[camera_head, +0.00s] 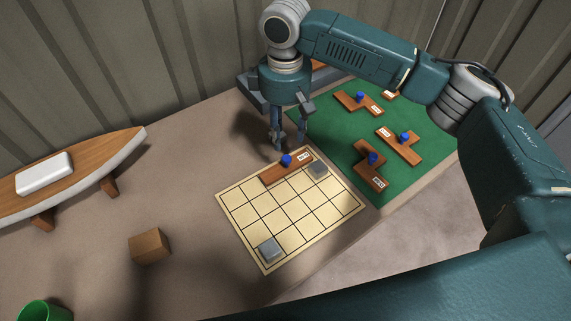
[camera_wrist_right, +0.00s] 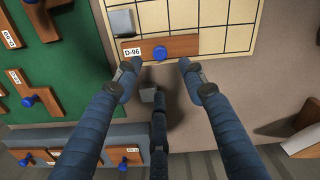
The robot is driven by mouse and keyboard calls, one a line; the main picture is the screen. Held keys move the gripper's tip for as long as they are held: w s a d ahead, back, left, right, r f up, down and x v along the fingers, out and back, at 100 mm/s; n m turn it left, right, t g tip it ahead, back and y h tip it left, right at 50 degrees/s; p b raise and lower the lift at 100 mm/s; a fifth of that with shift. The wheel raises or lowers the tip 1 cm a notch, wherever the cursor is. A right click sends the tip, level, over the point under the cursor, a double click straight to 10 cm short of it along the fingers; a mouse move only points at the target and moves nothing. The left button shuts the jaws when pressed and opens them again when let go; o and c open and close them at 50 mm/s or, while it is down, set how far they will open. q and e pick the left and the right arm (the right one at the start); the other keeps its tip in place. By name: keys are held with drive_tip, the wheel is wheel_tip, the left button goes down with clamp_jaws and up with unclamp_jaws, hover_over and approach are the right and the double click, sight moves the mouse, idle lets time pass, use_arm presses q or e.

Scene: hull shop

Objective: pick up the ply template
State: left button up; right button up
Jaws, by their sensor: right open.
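A brown ply template (camera_head: 298,168) with a blue knob and a white label lies on the far edge row of the cream gridded board (camera_head: 252,212). In the right wrist view the template (camera_wrist_right: 185,46) reads D-96 and lies level across the board's near edge. My right gripper (camera_head: 290,146) is open and empty, just beyond the template and apart from it. Its spread fingers (camera_wrist_right: 158,76) point towards the template, with the blue knob between their lines. My left gripper is not in view.
Two grey square blocks (camera_head: 317,170) (camera_head: 268,250) sit on the board. More knobbed templates lie on a green mat (camera_head: 432,171) to the right. A grey tray (camera_wrist_right: 32,137) holds others. A wooden cube (camera_head: 149,246), boat model (camera_head: 88,165) and green cup (camera_head: 45,311) stand left.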

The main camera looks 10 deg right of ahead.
hover_over(286, 158)
drive_tip(key=f, duration=0.4)
drive_tip(key=shift+w+f, duration=0.2)
drive_tip(key=shift+f, duration=0.05)
wheel_tip(286, 158, down, 5)
drive_tip(key=shift+s+d+f+p, duration=0.1)
drive_tip(key=shift+s+f+p, duration=0.05)
drive_tip(key=shift+p, duration=0.65)
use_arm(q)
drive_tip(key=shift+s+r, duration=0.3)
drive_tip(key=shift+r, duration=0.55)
use_arm(e)
clamp_jaws()
